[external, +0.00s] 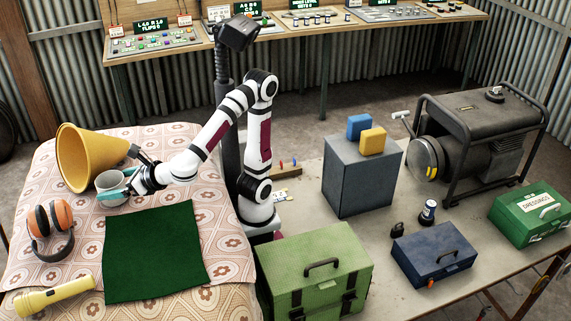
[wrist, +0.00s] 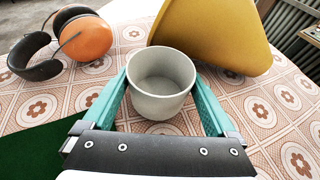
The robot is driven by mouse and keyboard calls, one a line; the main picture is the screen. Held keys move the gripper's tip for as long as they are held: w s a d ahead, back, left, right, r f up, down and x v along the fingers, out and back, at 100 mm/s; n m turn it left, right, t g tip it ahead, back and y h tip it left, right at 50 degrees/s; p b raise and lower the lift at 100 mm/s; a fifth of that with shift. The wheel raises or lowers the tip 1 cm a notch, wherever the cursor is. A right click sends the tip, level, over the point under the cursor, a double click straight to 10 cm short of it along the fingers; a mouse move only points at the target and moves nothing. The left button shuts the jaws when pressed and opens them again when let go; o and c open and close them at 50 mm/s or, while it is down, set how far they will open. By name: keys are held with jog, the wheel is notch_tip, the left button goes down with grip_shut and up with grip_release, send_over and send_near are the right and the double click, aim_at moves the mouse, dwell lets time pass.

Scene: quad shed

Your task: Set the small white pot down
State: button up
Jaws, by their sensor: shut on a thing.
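The small white pot (wrist: 160,100) is between the teal fingers of my gripper (wrist: 160,92) in the wrist view. It is upright and looks empty inside. In the external view the pot (external: 111,198) is partly hidden by my gripper (external: 116,187), over the patterned cloth at the left. My gripper is shut on the pot. I cannot tell whether the pot's base touches the cloth.
The yellow cone (external: 88,158) is close behind the pot. Orange earmuffs (external: 52,226) lie to its left. A dark green cloth (external: 155,252) lies in front, with a yellow torch (external: 54,296) beside it. The patterned cloth (external: 218,222) has bare room to the right.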

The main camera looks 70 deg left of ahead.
jog(key=shift+f, duration=0.15)
jog(key=o, duration=1.2)
jog(key=shift+w+d+r, duration=0.1)
jog(key=shift+w+r, duration=0.05)
jog(key=shift+r, duration=0.1)
jog(key=v, duration=1.1)
jog(key=shift+w+d+r, duration=0.15)
jog(key=shift+w, duration=0.1)
